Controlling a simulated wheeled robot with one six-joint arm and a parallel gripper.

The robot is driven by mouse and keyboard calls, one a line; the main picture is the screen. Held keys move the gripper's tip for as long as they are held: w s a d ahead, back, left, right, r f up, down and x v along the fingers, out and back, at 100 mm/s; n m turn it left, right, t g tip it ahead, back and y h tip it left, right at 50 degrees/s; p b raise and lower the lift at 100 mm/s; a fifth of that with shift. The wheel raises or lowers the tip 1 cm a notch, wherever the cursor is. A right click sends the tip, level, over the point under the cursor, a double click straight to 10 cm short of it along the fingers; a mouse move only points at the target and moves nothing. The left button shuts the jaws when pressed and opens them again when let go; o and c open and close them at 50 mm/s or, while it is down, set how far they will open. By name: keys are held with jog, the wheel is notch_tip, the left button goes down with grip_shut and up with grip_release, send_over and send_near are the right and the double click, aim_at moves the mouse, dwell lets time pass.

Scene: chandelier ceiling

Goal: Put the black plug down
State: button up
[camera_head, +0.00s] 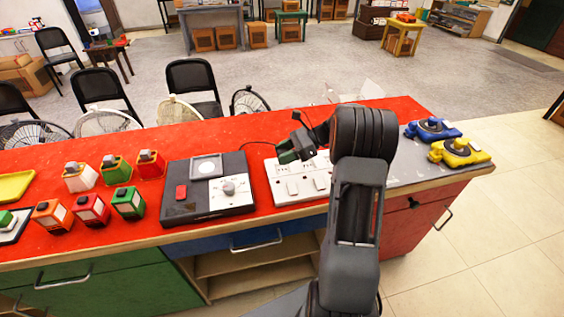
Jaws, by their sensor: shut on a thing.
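My arm reaches over the red counter top (225,135) from the front. My gripper (291,147) is shut on the small dark black plug (286,157), just above the back of the white socket panel (298,190). A thin dark cord runs left from the plug over the counter. The plug's far side and pins are hidden, and I cannot tell whether it touches the panel. The right part of the panel is partly hidden by my arm.
A black device with a knob (209,187) stands left of the panel. Several coloured boxes (92,208) stand farther left. A blue device (433,129) and a yellow device (459,152) sit at the right end. Fans and black chairs (194,85) stand behind.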

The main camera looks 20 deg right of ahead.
aim_at(282, 170)
jog(key=shift+w+d+f, duration=0.15)
jog(key=shift+w+f, duration=0.75)
jog(key=shift+f, duration=0.3)
jog(key=shift+w+f, duration=0.1)
jog(key=shift+f, duration=1.45)
jog(key=shift+f, duration=0.2)
jog(key=o, duration=0.9)
jog(key=shift+o, duration=0.2)
